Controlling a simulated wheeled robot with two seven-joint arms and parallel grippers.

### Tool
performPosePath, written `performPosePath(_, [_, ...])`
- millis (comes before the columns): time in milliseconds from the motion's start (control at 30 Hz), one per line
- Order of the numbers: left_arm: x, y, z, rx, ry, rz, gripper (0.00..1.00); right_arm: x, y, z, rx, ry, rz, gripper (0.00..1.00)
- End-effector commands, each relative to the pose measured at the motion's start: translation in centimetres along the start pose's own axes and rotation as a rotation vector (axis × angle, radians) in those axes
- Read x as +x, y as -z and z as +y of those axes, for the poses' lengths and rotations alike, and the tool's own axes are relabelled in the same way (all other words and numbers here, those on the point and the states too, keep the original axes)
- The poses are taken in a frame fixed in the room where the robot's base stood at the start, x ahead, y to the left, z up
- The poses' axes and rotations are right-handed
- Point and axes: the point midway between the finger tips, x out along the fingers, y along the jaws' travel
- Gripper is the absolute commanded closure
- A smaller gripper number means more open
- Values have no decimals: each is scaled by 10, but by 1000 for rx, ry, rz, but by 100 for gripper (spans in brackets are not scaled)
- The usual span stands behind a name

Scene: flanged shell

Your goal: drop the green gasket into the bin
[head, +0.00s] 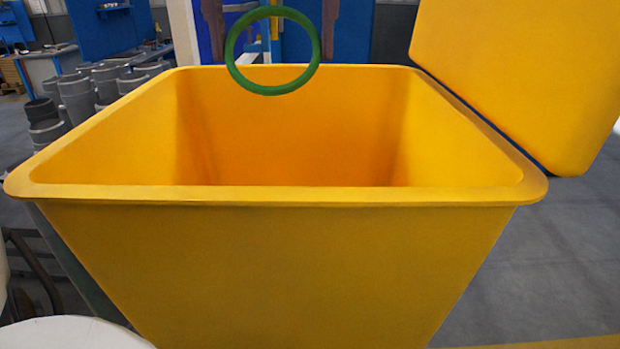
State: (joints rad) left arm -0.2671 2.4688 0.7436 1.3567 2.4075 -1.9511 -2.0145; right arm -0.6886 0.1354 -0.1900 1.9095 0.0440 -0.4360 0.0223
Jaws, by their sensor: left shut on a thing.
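The green gasket (233,76) is a thin ring held upright at the top of the head view. My left gripper (272,34) comes down from the top edge, with one dark finger on each side of the ring, and is shut on it. The yellow bin (290,196) is large, with its mouth open towards me. The gasket's lower edge overlaps the bin's far rim and far inner wall in the picture; its exact height and depth over the bin cannot be told. The bin's floor is hidden by the front wall. My right gripper is not in view.
A yellow panel, likely the bin's raised lid (525,75), stands at the upper right. Several grey cylindrical parts (78,100) stand behind the bin at the left, near a workbench (45,55). Grey floor (565,255) is clear to the right.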

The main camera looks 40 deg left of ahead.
Motion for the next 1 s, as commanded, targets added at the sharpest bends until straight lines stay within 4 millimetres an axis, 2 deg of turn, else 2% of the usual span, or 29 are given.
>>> performPosePath(100, [16, 1, 1, 0, -1, 2, 38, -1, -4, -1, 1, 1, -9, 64])
performPosePath(333, [38, 0, 1, -2, 0, 0, 38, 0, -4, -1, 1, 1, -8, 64])
performPosePath(733, [44, 0, 0, -3, 2, 0, 38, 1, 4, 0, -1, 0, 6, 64])
performPosePath(767, [44, 0, 0, -2, 2, 0, 11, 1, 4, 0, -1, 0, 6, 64])
performPosePath(800, [44, 0, 0, -2, 2, 0, 5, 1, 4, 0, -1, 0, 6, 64])
performPosePath(833, [44, 0, 0, -2, 1, 0, 0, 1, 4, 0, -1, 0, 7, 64])
performPosePath(1000, [44, 0, 0, -2, 1, 0, 0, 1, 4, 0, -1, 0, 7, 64])
